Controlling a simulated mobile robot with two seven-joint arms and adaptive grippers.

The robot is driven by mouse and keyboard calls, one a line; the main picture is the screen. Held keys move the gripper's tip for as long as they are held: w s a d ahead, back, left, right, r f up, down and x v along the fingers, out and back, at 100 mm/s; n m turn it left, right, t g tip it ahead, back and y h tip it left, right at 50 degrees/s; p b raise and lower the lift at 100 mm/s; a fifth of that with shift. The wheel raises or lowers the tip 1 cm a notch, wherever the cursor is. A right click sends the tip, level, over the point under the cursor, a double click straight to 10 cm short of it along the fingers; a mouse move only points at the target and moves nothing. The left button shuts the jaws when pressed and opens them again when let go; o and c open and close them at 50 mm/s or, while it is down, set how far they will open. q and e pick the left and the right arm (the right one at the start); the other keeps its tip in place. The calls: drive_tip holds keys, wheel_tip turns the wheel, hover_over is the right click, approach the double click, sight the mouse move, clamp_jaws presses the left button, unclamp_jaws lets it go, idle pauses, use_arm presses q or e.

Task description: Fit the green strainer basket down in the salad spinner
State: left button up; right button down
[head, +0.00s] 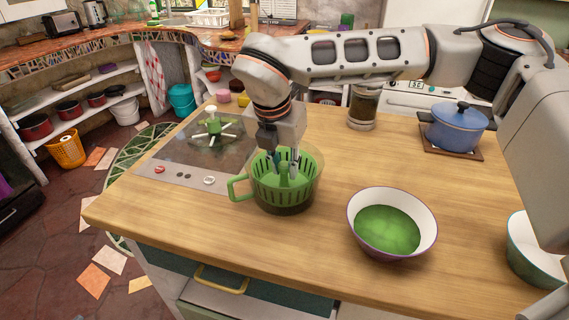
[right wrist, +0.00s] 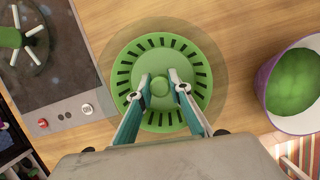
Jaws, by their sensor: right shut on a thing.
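The salad spinner (head: 239,190) is a clear bowl with a green handle, standing on the wooden counter near its front-left. The green strainer basket (head: 265,187), slotted and with a central post, is inside the bowl's walls. My right gripper (head: 285,168) reaches down into it from above, its fingers closed on the post. In the right wrist view the basket (right wrist: 160,118) looks roughly centred in the clear bowl, and the gripper (right wrist: 160,86) has a finger on each side of the round post top. I cannot tell whether the basket touches the bowl's bottom. My left gripper is not in view.
A clear lid with a green knob and white spokes (head: 213,126) lies on the dark cooktop (head: 180,158) at left. A purple-rimmed bowl (head: 429,228) with green contents stands to the right. A blue pot (head: 457,130), a jar (head: 362,106) and another bowl (head: 522,252) stand farther right or back.

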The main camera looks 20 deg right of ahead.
drive_tip(key=shift+f, duration=0.6)
drive_tip(key=c, duration=1.8)
unclamp_jaws()
drive_tip(key=v, duration=1.2)
drive_tip(key=shift+s, duration=0.1)
